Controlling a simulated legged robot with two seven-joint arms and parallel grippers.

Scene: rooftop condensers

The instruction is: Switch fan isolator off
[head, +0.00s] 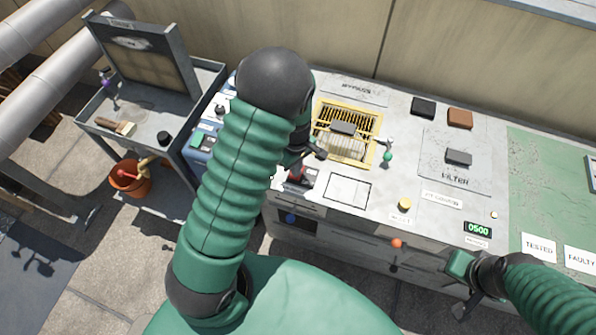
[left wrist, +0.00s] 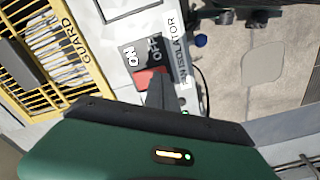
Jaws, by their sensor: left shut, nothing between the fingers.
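The fan isolator (head: 297,174) is a dark switch with a red part, on the bench's front left, partly hidden by my left arm in the head view. In the left wrist view the isolator's red part (left wrist: 148,77) sits beside the words ON and OFF on a black plate, next to an ISOLATOR label (left wrist: 178,50). My left gripper (left wrist: 161,88) is shut and empty, its tip at the red part; contact is unclear. In the head view my left arm mostly hides it. My right gripper (head: 462,270) is by the bench's front edge at right; its jaw opening is unclear.
A yellow guard grille (head: 346,133) lies close to the isolator. A yellow button (head: 405,204), a filter block (head: 458,157) and an orange-tipped lever (head: 397,243) are further right. A grey side table (head: 195,100) and an orange bucket (head: 130,180) are at left.

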